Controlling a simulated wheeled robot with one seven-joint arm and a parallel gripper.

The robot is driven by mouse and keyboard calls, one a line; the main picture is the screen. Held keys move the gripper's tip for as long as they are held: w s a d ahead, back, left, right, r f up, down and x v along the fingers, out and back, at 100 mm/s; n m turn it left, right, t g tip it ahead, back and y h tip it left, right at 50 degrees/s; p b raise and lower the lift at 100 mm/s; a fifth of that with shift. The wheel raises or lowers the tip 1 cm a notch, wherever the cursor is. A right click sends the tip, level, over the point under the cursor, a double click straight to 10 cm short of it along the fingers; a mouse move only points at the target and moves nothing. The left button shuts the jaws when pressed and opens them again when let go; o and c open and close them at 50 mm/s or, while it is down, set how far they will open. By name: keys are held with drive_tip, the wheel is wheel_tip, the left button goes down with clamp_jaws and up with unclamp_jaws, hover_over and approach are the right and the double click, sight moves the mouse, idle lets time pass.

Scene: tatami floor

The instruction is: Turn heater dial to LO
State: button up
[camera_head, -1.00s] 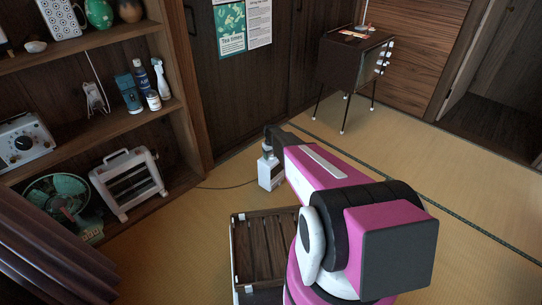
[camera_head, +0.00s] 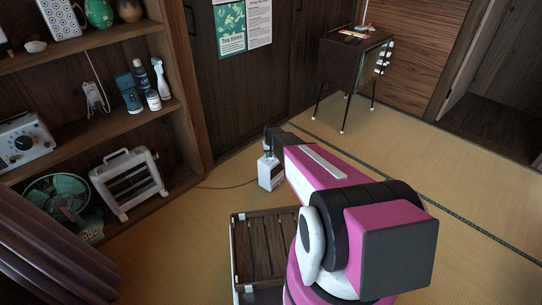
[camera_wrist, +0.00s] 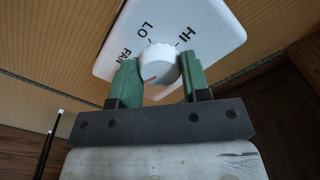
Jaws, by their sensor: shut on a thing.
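The white heater (camera_head: 267,173) stands on the tatami floor, just beyond the end of my arm. In the wrist view its top panel (camera_wrist: 215,25) shows the labels HI, LO and FAN around a round white dial (camera_wrist: 160,60). A short orange-red mark shows on the dial's lower left; I cannot tell which label the dial is set to. My gripper (camera_wrist: 159,75) has its green fingers on either side of the dial, shut on it.
A slatted wooden crate (camera_head: 236,250) stands on the floor in front of the heater. A wooden shelf (camera_head: 105,128) with bottles, a fan and a second heater (camera_head: 128,183) is at left. A dark cabinet on legs (camera_head: 345,65) stands at the back. Floor at right is clear.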

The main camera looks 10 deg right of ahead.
drive_tip(key=m, duration=0.4)
drive_tip(key=shift+m, duration=0.4)
drive_tip(key=m, duration=1)
drive_tip(key=shift+m, duration=2.6)
drive_tip(key=o, duration=0.9)
drive_tip(key=shift+r, duration=0.15)
